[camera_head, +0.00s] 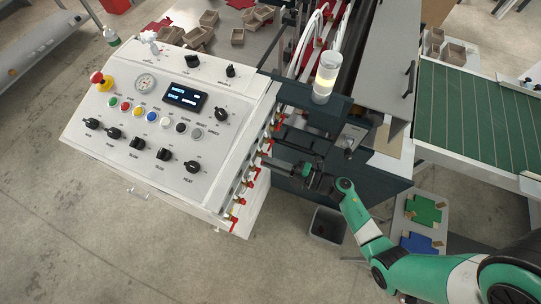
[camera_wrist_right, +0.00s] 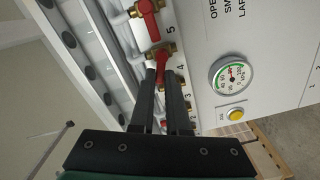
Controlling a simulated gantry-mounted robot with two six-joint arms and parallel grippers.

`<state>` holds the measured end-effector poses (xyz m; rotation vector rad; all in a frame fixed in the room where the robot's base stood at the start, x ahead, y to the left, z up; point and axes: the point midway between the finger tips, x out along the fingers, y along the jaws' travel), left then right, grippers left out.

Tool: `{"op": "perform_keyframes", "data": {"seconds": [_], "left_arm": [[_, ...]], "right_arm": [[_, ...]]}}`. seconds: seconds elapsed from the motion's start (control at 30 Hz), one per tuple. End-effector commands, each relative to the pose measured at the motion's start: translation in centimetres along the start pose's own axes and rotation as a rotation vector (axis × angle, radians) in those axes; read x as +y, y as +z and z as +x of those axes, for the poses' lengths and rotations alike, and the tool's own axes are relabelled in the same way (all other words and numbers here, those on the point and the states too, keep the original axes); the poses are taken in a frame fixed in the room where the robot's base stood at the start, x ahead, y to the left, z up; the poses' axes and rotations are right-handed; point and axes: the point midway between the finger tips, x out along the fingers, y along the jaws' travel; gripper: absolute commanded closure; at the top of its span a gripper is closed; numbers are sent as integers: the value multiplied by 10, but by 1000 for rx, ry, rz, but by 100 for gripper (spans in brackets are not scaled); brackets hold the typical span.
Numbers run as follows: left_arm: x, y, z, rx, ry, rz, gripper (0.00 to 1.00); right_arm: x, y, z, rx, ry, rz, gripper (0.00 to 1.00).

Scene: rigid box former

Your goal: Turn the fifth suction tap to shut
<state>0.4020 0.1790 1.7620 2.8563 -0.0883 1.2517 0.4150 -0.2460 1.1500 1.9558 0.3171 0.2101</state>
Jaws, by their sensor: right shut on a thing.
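A row of red-handled suction taps (camera_head: 242,186) runs down the right side of the white control panel. My right gripper (camera_head: 265,157) reaches in from the right to the upper middle of this row. In the right wrist view the fingers of this gripper (camera_wrist_right: 161,72) are shut on a red tap handle (camera_wrist_right: 162,59) with a brass fitting. Another red tap handle (camera_wrist_right: 149,22) lies just beyond the fingertips.
A pressure gauge (camera_wrist_right: 232,76) and a yellow button (camera_wrist_right: 236,114) sit on the white face beside the taps. A clear, lit cylinder (camera_head: 326,76) stands above my gripper. A dark machine body lies under my wrist, and a grey bin (camera_head: 327,225) stands below.

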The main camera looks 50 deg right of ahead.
Motion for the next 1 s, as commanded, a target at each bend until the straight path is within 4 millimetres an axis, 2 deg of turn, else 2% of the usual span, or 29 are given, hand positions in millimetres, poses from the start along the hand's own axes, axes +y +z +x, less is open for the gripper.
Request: {"op": "perform_keyframes", "data": {"seconds": [0.2, 0.5, 1.0], "left_arm": [[0, 7, -8, 0, 0, 0, 50], [0, 12, -14, 0, 0, 0, 50], [0, 14, -15, 0, 0, 0, 50]], "right_arm": [[-7, 1, 0, 1, 0, -184, 100], [-10, 2, 0, 1, 0, -356, 100], [-10, 2, 0, 0, -1, -423, 100]]}}
